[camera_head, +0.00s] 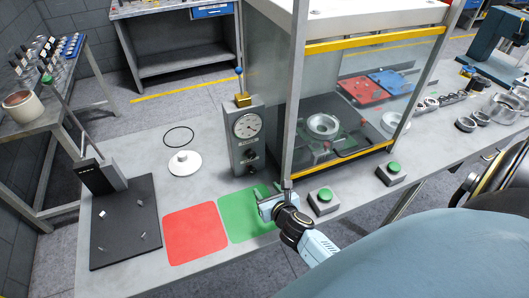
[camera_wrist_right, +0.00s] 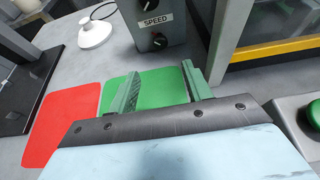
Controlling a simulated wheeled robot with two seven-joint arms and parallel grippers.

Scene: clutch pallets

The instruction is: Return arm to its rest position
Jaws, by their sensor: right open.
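My right gripper (camera_head: 266,204) is over the right edge of the green mat (camera_head: 238,222), near the table's front edge. In the right wrist view its two green fingers (camera_wrist_right: 160,82) are spread apart with nothing between them. The green mat (camera_wrist_right: 150,88) shows between and beyond the fingers. I cannot tell how high the gripper is above the mat. My left gripper does not show in either view.
A red mat (camera_head: 195,233) lies left of the green one. A gauge box (camera_head: 246,140) stands behind the gripper. A glass-sided enclosure (camera_head: 345,100) and two green button boxes (camera_head: 323,200) (camera_head: 391,173) are to the right. A white disc (camera_head: 185,163) and black plate (camera_head: 125,225) lie left.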

